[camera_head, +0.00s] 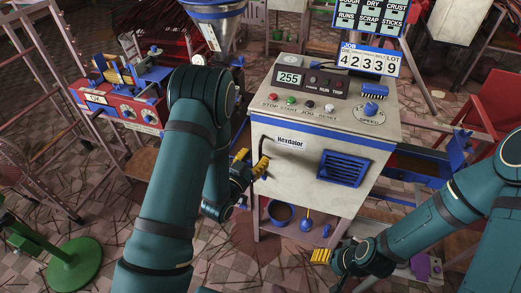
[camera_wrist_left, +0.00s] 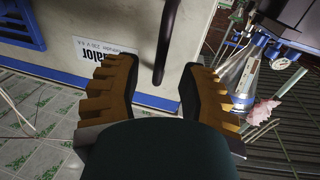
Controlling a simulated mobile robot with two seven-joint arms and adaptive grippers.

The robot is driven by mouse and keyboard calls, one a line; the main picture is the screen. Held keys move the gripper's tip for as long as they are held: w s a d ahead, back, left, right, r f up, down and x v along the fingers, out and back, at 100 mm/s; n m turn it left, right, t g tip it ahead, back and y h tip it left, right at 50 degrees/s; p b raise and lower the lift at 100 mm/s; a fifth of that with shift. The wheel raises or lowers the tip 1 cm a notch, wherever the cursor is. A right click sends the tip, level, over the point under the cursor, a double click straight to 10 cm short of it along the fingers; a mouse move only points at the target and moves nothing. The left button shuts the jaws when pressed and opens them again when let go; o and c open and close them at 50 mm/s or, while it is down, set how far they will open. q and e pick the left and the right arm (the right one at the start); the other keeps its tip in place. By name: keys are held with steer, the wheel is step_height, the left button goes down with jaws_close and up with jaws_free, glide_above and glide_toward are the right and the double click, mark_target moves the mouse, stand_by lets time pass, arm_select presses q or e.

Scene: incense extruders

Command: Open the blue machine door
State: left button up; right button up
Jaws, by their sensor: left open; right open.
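The machine's cream front panel (camera_head: 295,180) has blue trim, a name label (camera_head: 290,142) and a blue louvred vent (camera_head: 345,168). It appears closed. A black curved handle (camera_head: 262,145) stands out at its left side. My left gripper (camera_head: 252,164) is open at this handle. In the left wrist view the handle (camera_wrist_left: 168,40) hangs between the spread yellow fingers (camera_wrist_left: 156,78), apart from both. My right gripper (camera_head: 323,257) is open and empty, low in front of the machine, away from the panel.
The sloping control top (camera_head: 325,95) carries a display, buttons and a speed knob. Below the panel, an open shelf holds a dark bucket (camera_head: 280,211). A red machine (camera_head: 125,105) stands at left, a green round base (camera_head: 72,264) at lower left, and a red chair (camera_head: 495,105) at right.

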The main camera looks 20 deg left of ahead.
mark_target(260, 152)
arm_select(q)
steer(key=shift+x, duration=1.8)
steer(key=shift+c, duration=0.4)
jaws_close()
